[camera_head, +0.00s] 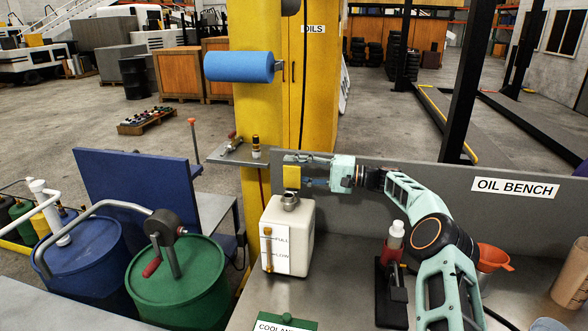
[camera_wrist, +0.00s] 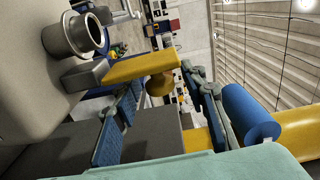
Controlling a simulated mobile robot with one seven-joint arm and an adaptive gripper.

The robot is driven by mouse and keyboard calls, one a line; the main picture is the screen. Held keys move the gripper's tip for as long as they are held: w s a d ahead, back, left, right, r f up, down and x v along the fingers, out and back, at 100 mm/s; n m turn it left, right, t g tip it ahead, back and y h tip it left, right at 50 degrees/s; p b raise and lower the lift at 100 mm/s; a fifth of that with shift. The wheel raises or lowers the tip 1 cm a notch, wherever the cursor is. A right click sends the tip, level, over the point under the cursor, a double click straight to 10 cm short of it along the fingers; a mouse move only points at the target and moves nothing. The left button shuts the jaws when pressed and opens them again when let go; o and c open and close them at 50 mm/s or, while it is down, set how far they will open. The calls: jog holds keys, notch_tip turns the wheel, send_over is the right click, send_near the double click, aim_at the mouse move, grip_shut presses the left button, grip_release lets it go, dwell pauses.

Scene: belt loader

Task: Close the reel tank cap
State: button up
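The white tank (camera_head: 290,240) with FULL and LOW marks stands on the grey bench. Its metal filler neck (camera_head: 289,201) is uncovered; its open mouth shows in the wrist view (camera_wrist: 82,35). A yellow cap plate (camera_head: 291,175) stands up above the tank. In the wrist view the yellow cap (camera_wrist: 135,69) rises from a grey block (camera_wrist: 85,76) beside the neck, with a brass knob (camera_wrist: 160,85) on it. My gripper (camera_head: 306,175) comes in from the right at cap height. In the wrist view my gripper (camera_wrist: 160,80) is open, blue-padded fingers either side of the knob; contact is unclear.
The OIL BENCH back panel (camera_head: 400,190) runs behind my arm. A green box (camera_head: 285,322) lies in front. A yellow post (camera_head: 258,110) with a blue roll (camera_head: 240,67) stands behind.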

grip_shut()
